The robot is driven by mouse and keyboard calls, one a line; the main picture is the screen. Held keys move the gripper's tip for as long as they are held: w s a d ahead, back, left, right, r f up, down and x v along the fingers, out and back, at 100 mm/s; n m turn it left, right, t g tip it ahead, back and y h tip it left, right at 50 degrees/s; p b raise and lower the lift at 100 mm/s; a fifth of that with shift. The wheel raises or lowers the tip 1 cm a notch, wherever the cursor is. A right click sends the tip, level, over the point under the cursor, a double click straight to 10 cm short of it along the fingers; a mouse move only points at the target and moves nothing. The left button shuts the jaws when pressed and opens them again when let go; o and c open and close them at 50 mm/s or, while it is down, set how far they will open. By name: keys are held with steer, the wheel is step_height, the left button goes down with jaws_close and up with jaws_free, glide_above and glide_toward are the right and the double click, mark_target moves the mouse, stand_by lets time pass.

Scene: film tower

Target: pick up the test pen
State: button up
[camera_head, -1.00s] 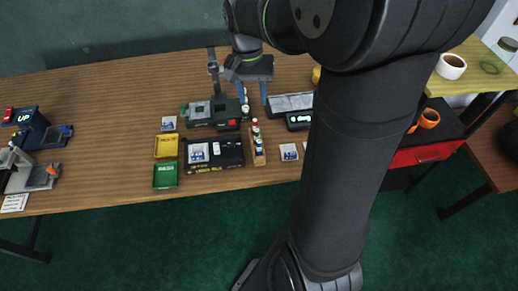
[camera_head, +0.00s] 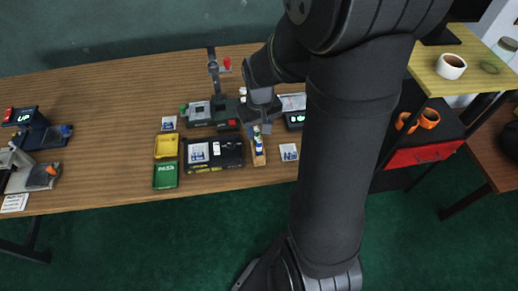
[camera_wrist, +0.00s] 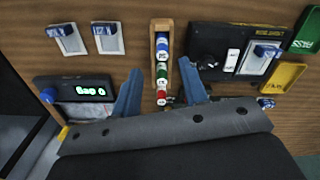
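Several small pens with white, blue, green and red parts stand in a narrow wooden rack (camera_head: 259,159). In the wrist view the rack (camera_wrist: 154,45) is upper centre, with a blue-marked pen (camera_wrist: 162,47), a green-marked pen (camera_wrist: 161,77) and a red-marked pen (camera_wrist: 161,97) in a row. I cannot tell which one is the test pen. My gripper (camera_head: 257,131) is over the rack and hides its far part in the head view. In the wrist view its two blue fingers (camera_wrist: 160,88) are apart, one on each side of the row, with nothing clearly held.
A black case (camera_head: 228,163) lies left of the rack, beside yellow (camera_head: 166,140) and green (camera_head: 165,183) trays. A sample card (camera_head: 289,152) lies right of it. A device with a lit display (camera_wrist: 90,90) and a clamp stand (camera_head: 213,75) are nearby.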

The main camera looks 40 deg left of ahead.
mark_target(259, 141)
steer(key=shift+s+f, duration=0.15)
steer(key=shift+f, duration=1.8)
steer(key=shift+s+f, duration=0.1)
steer(key=shift+f, duration=1.8)
steer(key=shift+c, duration=0.2)
jaws_close()
